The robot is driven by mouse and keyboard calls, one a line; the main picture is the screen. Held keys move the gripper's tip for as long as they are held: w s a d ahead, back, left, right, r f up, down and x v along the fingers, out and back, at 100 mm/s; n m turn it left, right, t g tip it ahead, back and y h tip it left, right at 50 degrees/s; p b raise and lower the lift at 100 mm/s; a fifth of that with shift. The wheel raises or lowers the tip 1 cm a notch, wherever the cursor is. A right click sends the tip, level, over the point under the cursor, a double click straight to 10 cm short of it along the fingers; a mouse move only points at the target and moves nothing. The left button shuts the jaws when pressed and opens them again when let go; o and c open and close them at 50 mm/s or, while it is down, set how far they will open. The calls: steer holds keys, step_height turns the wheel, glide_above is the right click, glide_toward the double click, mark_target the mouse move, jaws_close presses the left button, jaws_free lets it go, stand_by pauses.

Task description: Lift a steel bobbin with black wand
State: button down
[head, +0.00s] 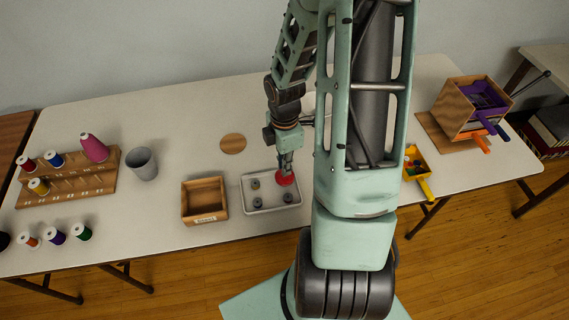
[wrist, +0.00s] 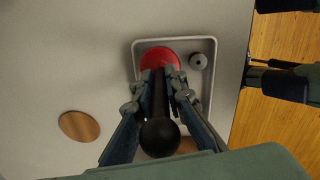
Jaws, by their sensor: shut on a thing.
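My gripper (head: 285,160) is over the white tray (head: 271,191). In the wrist view my gripper (wrist: 159,88) is shut on the black wand (wrist: 159,137), with a finger on each side of its shaft. The wand's round black knob faces the camera. Its red disc end (wrist: 158,56) points down to the tray and also shows in the head view (head: 286,180). Steel bobbins sit in the tray, at the back left (head: 255,184), front left (head: 258,201) and front right (head: 287,197). Whether a bobbin touches the disc's underside is hidden.
An open wooden box (head: 204,214) stands left of the tray, with a grey cup (head: 143,163) and a thread rack (head: 75,187) farther left. A round wooden disc (head: 233,144) lies behind. A yellow bin (head: 417,165) and a wooden organizer (head: 463,108) are at right.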

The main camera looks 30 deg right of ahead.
step_height(320, 180, up, 7)
steer(key=p, duration=0.7)
steer(key=shift+r, duration=0.1)
stand_by(0.7)
